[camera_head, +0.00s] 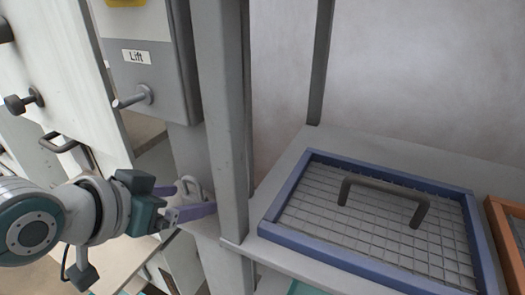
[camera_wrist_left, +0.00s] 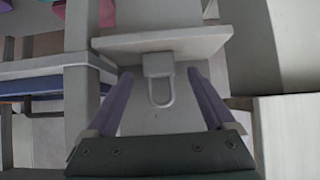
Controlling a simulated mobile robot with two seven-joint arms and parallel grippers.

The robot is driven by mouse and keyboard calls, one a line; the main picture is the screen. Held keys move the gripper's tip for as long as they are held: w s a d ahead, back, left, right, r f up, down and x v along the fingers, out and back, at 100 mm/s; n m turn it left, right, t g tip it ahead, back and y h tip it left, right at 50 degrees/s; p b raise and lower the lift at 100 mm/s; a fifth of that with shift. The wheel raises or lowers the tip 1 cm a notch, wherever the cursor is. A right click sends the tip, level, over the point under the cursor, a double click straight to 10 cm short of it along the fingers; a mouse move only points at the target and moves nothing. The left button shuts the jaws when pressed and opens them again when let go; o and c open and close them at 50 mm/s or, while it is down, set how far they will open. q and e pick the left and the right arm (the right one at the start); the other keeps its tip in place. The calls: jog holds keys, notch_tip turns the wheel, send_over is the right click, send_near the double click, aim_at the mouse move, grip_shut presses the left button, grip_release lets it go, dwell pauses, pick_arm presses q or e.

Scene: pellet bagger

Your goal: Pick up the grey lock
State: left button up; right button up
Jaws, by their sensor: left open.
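The grey lock (camera_head: 192,184) is a small padlock with a U-shaped shackle. In the left wrist view, the lock (camera_wrist_left: 157,66) sits against a grey ledge, its shackle pointing toward my gripper. My left gripper (camera_head: 194,199) comes in from the left and is open, with purple fingers. In the left wrist view, one finger of the gripper (camera_wrist_left: 160,76) is on each side of the lock, with a visible gap on both sides. The fingers partly cover the lock in the head view. My right gripper is not in view.
A tall grey post (camera_head: 220,120) stands just right of the lock. A grey box labelled "Lift" (camera_head: 150,75) with a knob is above it. A blue-framed mesh panel (camera_head: 350,262) with a dark handle (camera_head: 385,192) lies on a grey shelf to the right.

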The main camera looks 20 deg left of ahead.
aim_at(193, 198)
pick_arm(q)
jog(key=shift+b+x, duration=0.3)
jog(key=shift+x, duration=1.2)
jog(key=shift+c, duration=0.3)
grip_shut()
